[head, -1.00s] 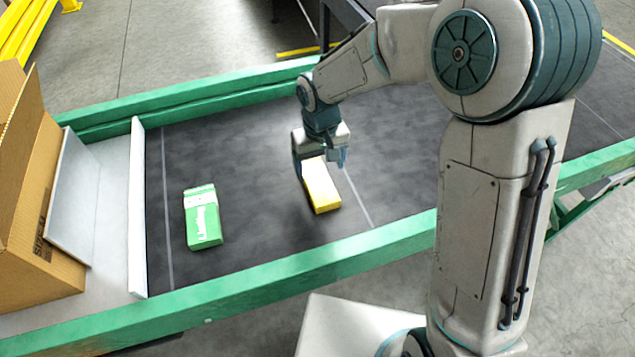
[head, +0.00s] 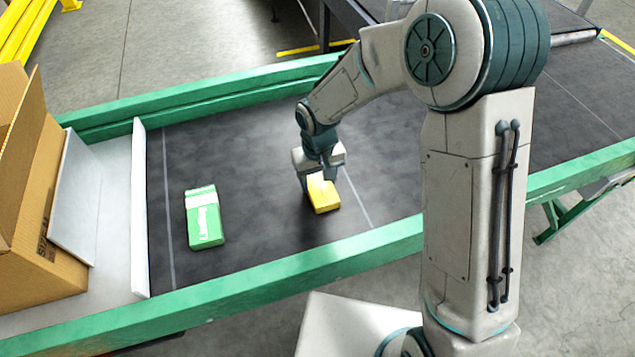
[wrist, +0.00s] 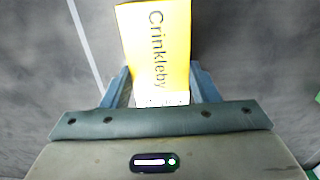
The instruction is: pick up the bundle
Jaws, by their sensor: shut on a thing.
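The yellow bundle (head: 324,197) lies on the dark belt, right of the middle of the bed, and carries the word "Crinkleby" in the wrist view (wrist: 158,45). My gripper (head: 320,178) reaches down over its far end and is shut on it, with one blue finger on each long side in the wrist view (wrist: 160,88). The bundle's far end is partly hidden by my gripper. I cannot tell any gap between the bundle and the belt. A green and white bundle (head: 204,218) lies apart on the belt to the left.
Green rails (head: 270,276) edge the belt (head: 240,150) at front and back. A white upright plate (head: 139,210) closes its left end. An open cardboard box (head: 30,200) stands at the far left. The belt between the two bundles is clear.

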